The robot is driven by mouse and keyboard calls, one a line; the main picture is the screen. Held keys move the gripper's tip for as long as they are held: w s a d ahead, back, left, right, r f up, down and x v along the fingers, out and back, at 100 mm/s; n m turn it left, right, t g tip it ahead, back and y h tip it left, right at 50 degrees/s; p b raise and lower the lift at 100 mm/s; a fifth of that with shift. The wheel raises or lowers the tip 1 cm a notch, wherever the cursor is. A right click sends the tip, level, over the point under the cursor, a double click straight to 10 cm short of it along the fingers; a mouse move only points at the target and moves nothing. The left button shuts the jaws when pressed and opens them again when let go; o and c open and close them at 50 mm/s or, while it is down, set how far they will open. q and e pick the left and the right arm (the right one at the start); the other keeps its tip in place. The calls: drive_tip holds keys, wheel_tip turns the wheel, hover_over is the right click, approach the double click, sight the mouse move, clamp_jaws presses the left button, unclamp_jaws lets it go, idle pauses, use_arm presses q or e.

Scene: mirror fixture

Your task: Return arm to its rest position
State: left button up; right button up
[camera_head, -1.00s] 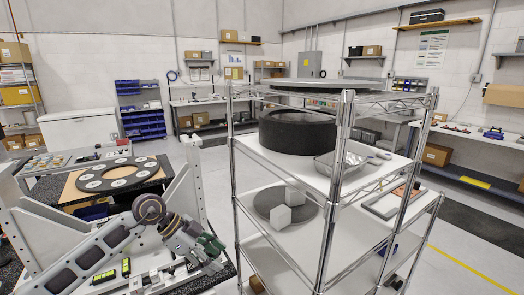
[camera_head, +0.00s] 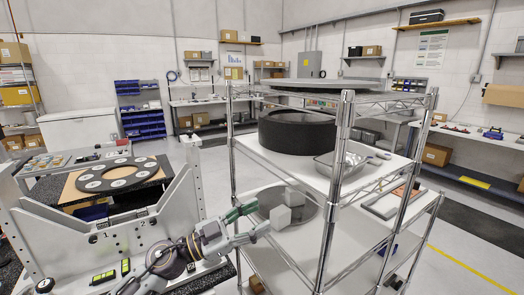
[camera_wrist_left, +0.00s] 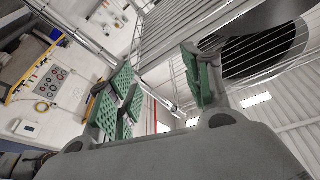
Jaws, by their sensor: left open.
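My left arm comes in from the lower left in the head view. Its left gripper (camera_head: 257,219), with green finger pads, points right at the left side of the wire rack (camera_head: 343,125). The fingers are apart with nothing seen between them. My right gripper is not in view.
The rack holds a black drum (camera_head: 297,132), a metal tray (camera_head: 342,163) and a grey disc (camera_head: 268,198). Open floor (camera_head: 470,245) lies right of the rack.

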use_arm(q)
drive_tip(key=w+a+f+n+t+y, duration=0.1)
drive_tip(key=w+a+n+t+y, duration=0.3)
drive_tip(key=a+n+t+y, duration=0.7)
drive_tip(key=s+a+f+n+g+y, duration=0.3)
drive_tip(key=a+f+n+y, duration=0.15)
drive_tip(key=f, duration=0.55)
drive_tip(key=s+a+f+n+g+y, duration=0.3)
drive_tip(key=a+f+y, duration=0.2)
drive_tip(key=f, duration=0.5)
drive_tip(key=s+f+m+g+h, duration=0.1)
drive_tip(key=s+f+g, duration=0.45)
drive_tip(key=s, duration=0.45)
drive_tip(key=s+f+m+g+h, duration=0.15)
drive_tip(key=s+f+g, duration=0.25)
drive_tip(key=s+f, duration=0.4)
drive_tip(key=s+f+g+y, duration=0.1)
drive_tip(key=s+f, duration=0.1)
drive_tip(key=f, duration=1.4)
drive_tip(key=s+f+g, duration=0.1)
drive_tip(key=s+f, duration=0.1)
drive_tip(key=f, duration=1.4)
drive_tip(key=s+a+f, duration=0.2)
drive_tip(key=s+f, duration=0.8)
drive_tip(key=s, duration=0.1)
drive_tip(key=s+a+f, duration=0.2)
drive_tip(key=s+f, duration=0.8)
drive_tip(key=s, duration=0.1)
drive_tip(key=shift+m+g, duration=0.35)
drive_tip(key=shift+m, duration=0.05)
